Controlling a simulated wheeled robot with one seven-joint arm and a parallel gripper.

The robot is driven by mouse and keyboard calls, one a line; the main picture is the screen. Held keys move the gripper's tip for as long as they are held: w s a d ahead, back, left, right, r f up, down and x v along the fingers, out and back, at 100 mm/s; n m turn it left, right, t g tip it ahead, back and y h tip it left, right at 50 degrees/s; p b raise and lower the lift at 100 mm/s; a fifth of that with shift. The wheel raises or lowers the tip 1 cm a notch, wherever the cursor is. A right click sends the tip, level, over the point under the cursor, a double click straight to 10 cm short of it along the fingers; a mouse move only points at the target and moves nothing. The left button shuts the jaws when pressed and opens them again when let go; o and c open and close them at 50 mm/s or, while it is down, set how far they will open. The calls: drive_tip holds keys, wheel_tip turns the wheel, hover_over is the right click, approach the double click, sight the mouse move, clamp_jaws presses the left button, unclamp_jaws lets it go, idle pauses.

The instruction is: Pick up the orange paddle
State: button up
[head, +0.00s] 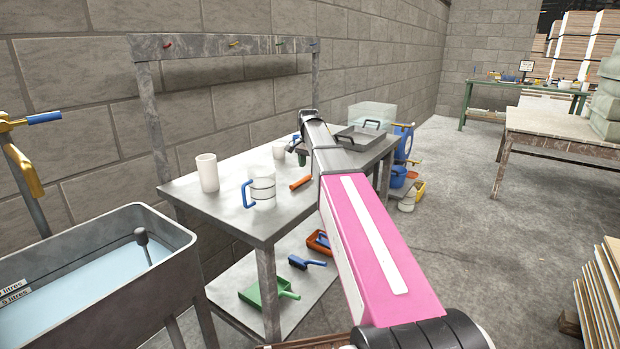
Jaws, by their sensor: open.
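A short orange piece (300,183), which looks like the orange paddle, lies flat on the grey metal table (226,214), to the right of a clear jug with a blue handle (262,190). Its right end is close to my arm's outline, so part of it may be hidden. My gripper (298,150) shows small and dark beside my forearm, above the table and farther back than the orange piece. It is open and apart from the orange piece. Its fingertips are hard to make out.
White cups (207,172) (279,150) stand on the table. A grey tray (358,139) and a clear box (372,115) are at its far end. A green dustpan (268,293) and a blue brush (306,262) lie on the lower shelf. A water-filled sink (95,280) stands at left.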

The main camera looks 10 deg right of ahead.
drive_tip(key=f, duration=0.4)
drive_tip(key=shift+d+f, duration=0.15)
drive_tip(key=shift+d, duration=0.05)
clamp_jaws()
